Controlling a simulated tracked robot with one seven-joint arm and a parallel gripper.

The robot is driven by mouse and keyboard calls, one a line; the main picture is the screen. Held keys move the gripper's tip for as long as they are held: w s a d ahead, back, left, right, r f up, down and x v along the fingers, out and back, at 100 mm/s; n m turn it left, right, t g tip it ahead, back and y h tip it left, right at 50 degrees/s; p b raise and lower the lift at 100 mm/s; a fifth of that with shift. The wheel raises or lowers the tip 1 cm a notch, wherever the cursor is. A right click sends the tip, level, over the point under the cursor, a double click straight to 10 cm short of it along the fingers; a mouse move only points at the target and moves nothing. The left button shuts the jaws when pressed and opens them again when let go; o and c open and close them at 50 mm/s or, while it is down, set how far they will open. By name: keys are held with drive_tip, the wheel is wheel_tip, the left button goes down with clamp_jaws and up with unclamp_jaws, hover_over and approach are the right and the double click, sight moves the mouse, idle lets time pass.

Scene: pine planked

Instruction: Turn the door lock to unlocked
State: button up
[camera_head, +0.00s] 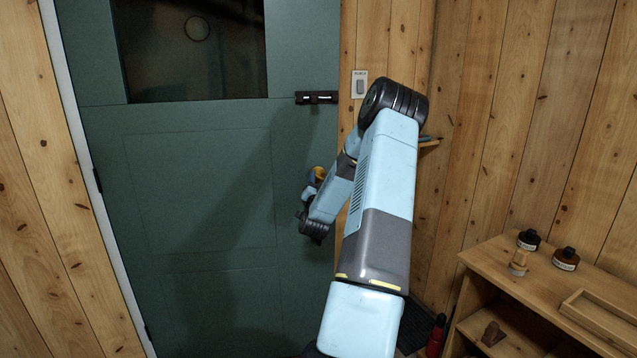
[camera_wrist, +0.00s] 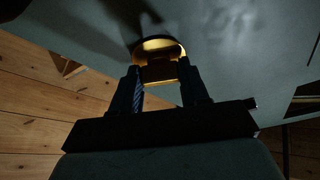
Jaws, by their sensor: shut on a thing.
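The green door (camera_head: 200,190) has a dark window in its upper part and appears closed in its frame. A brass lock (camera_head: 319,173) sits near the door's right edge, partly hidden by my arm in the head view. In the wrist view the brass lock (camera_wrist: 160,48) shows as a rounded piece with a flat part between my two dark fingers. My gripper (camera_wrist: 160,76) is shut on that flat part. In the head view my gripper (camera_head: 311,190) is at the lock, mostly hidden behind my wrist. Whether the lock is turned cannot be told.
A black bar fitting (camera_head: 316,98) is on the door above the lock. A light switch (camera_head: 359,84) is on the pine wall to its right. A wooden shelf unit (camera_head: 490,257) with jars stands at the lower right. A red bottle (camera_head: 436,335) is on the floor beside it.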

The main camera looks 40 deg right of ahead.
drive_tip(key=m+g, duration=0.1)
drive_tip(key=m, duration=0.3)
drive_tip(key=m+g, duration=0.2)
drive_tip(key=m, duration=0.3)
drive_tip(key=m+g, duration=0.2)
drive_tip(key=m, duration=0.2)
drive_tip(key=shift+r+m, duration=0.2)
drive_tip(key=shift+m, duration=0.1)
drive_tip(key=shift+s+g, duration=0.1)
drive_tip(key=shift+g, duration=0.2)
drive_tip(key=o, duration=1.1)
drive_tip(key=shift+c, duration=0.2)
drive_tip(key=shift+a, duration=0.1)
drive_tip(key=v, duration=1.3)
drive_tip(key=shift+s+a, duration=0.15)
drive_tip(key=shift+a, duration=0.1)
drive_tip(key=shift+r, duration=0.1)
